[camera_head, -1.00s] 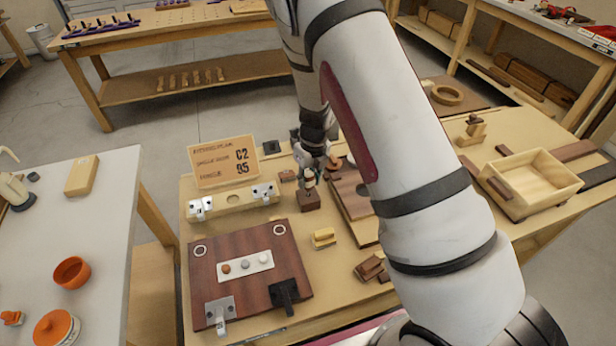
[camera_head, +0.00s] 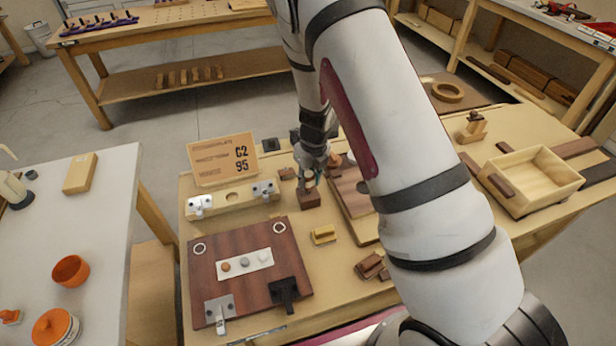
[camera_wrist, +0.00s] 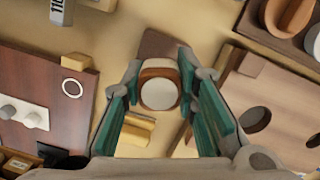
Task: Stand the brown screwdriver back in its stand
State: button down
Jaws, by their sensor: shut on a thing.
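My gripper (camera_wrist: 160,92) is shut on the brown screwdriver (camera_wrist: 160,90). In the wrist view I see the screwdriver end-on, as a pale round end with a brown rim between the teal finger pads. A dark brown block (camera_head: 309,199), which looks like its stand, is on the bench directly below my gripper (camera_head: 311,182) in the head view. Part of the block (camera_wrist: 160,45) shows behind the screwdriver in the wrist view. The screwdriver's lower end is hidden, so I cannot tell whether it is inside the block.
A yellow block (camera_head: 323,235) and a reddish-brown board (camera_head: 215,275) are near the stand. A wooden fixture (camera_head: 233,199) and a sign card (camera_head: 222,159) stand behind. A brown board with holes (camera_wrist: 275,115) lies to the right. A pale tray (camera_head: 530,182) is far right.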

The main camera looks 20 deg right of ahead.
jog(key=shift+f+b, duration=0.35)
jog(key=shift+f, duration=0.55)
dwell(0.8)
jog(key=c, duration=0.8)
grip_release()
jog(key=shift+r+p, duration=1.1)
jog(key=shift+r, duration=2.65)
